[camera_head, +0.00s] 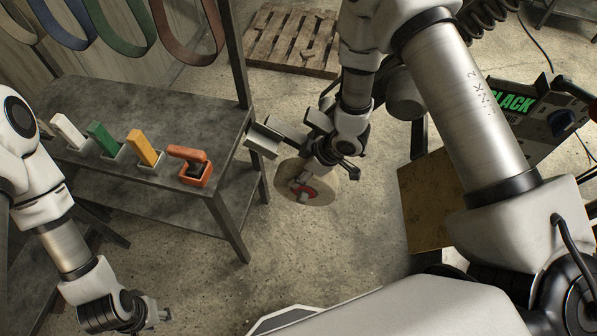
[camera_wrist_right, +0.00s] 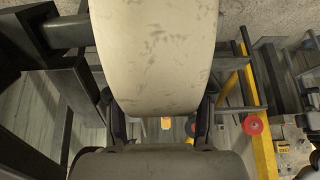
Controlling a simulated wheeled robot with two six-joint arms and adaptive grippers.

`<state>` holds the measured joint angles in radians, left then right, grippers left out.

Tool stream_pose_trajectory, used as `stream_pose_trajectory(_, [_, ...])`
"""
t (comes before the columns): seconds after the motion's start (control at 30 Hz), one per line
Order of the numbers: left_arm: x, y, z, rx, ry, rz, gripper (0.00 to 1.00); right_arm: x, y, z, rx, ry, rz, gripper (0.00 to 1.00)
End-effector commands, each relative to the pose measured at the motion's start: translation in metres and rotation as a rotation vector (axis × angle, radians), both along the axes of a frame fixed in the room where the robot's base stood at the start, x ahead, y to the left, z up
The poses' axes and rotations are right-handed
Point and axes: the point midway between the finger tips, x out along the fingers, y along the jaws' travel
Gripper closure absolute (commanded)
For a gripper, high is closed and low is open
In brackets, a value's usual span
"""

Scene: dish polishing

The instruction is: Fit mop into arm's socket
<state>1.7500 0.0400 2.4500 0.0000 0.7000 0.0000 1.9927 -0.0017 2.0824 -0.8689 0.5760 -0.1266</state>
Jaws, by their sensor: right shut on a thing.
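The mop, a round cream disc with a red centre (camera_head: 291,190), hangs at my right gripper (camera_head: 322,168) over the floor, right of the bench. In the right wrist view, the mop's pale, smudged surface (camera_wrist_right: 152,55) fills the upper middle, between the dark fingers of my right gripper (camera_wrist_right: 160,128). My right gripper is shut on it. A grey metal bracket (camera_head: 263,145) sticks out near the bench's right corner, just left of the mop. I cannot tell whether it is the arm's socket or whether the mop touches it. My left gripper (camera_head: 160,315) is low at left; its fingers are too small to read.
The grey bench (camera_head: 100,100) carries white (camera_head: 68,131), green (camera_head: 102,139) and yellow (camera_head: 145,148) bars and an orange holder (camera_head: 192,167). Belts hang above. A pallet (camera_head: 292,42) lies behind; a machine with a lit display (camera_head: 510,105) stands right. Floor below the mop is clear.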

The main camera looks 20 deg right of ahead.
Motion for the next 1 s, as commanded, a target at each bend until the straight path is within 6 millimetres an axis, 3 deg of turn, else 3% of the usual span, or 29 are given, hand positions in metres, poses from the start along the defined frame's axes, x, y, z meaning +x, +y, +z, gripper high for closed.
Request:
stream_pose_trajectory(0.93, [0.000, 0.000, 0.009, 0.000, 0.000, 0.000, 0.60, 0.016, -0.010, 0.000, 0.000, 0.000, 0.001, 1.00])
stream_pose_trajectory(0.97, [0.000, 0.000, 0.009, 0.000, 0.000, 0.000, 0.60, 0.016, -0.011, 0.001, 0.000, 0.000, 0.001, 0.45])
stream_pose_trajectory(1.0, [0.000, 0.000, 0.009, 0.000, 0.000, 0.000, 0.60, 0.016, -0.010, 0.001, 0.000, 0.000, 0.001, 0.31])
